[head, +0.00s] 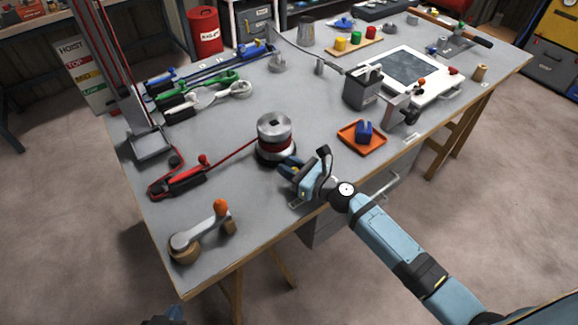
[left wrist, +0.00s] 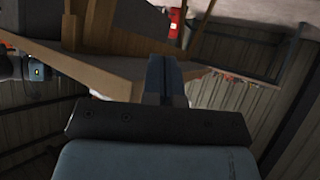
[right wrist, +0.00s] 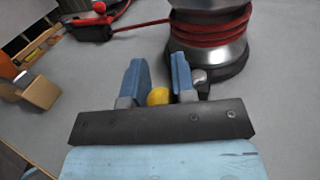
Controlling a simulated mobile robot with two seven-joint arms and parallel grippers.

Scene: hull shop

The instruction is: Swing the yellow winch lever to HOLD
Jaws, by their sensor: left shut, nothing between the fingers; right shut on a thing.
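The rest of the lever is hidden by the gripper, and I cannot read a HOLD mark. My left gripper (left wrist: 166,78) is shut and empty, below the bench's near edge, by wooden parts.
Red rope runs left from the winch to a red-handled fitting (head: 178,182). An orange-knobbed crank (head: 205,235) sits at the near left corner. Bare bench lies between crank and winch.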

